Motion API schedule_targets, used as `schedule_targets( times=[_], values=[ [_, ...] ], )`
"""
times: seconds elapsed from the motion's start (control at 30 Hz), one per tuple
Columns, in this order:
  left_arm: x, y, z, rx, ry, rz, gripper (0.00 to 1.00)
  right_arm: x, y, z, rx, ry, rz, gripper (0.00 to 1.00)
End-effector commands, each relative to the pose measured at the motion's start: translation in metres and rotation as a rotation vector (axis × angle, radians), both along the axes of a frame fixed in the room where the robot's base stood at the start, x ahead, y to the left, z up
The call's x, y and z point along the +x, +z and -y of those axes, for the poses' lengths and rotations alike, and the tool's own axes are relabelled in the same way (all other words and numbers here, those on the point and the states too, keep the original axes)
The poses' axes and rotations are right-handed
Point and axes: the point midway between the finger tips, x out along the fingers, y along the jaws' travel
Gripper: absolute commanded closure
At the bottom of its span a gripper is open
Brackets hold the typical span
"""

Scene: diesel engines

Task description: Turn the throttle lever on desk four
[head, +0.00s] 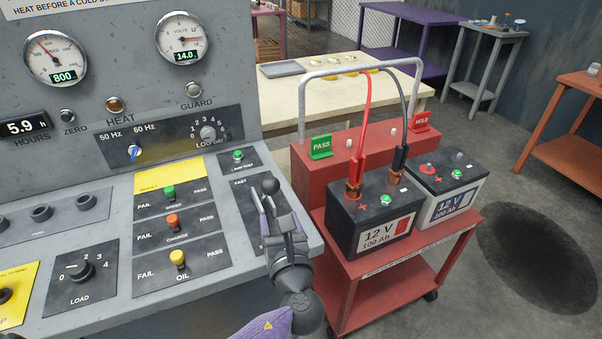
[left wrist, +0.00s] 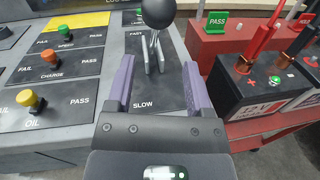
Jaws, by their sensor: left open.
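The throttle lever has a black ball knob (head: 270,186) on a thin metal stem. It stands on a dark plate marked FAST at the far end and SLOW at the near end, at the right edge of the grey desk (head: 318,243). My left gripper (head: 272,214) is open, just on the near side of the lever. In the left wrist view the knob (left wrist: 158,12) and stem show beyond and between the two purple fingertips (left wrist: 158,68). I cannot tell whether a finger touches the stem. My right gripper is not in view.
Speed, charge and oil switches (head: 177,258) sit left of the lever, with a load dial (head: 79,270) further left. A red cart (head: 395,268) with two batteries (head: 371,216) stands close on the right. Open floor lies further right.

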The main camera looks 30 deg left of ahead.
Motion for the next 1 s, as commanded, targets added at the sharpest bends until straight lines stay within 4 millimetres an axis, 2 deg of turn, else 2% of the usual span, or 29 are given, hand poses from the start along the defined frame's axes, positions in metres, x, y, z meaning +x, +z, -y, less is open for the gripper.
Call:
schedule_targets(
  times=[0.07,0.4,0.53,0.77,0.8,1.0],
  values=[
    [0.006,0.002,-0.005,0.014,0.004,0.004,0.34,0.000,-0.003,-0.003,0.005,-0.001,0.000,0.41],
    [0.063,-0.002,-0.054,0.011,0.003,0.000,0.34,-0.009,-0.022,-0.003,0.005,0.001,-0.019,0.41],
    [0.073,-0.001,-0.062,0.008,0.001,-0.001,0.34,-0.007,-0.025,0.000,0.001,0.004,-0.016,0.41],
    [0.075,0.000,-0.063,0.007,0.001,-0.002,0.34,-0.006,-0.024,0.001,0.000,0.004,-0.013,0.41],
    [0.075,0.000,-0.063,0.007,0.001,-0.002,0.36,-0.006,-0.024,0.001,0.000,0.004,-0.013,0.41],
    [0.074,0.000,-0.063,0.007,0.001,-0.002,0.78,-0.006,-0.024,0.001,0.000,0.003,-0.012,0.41]
  ],
)
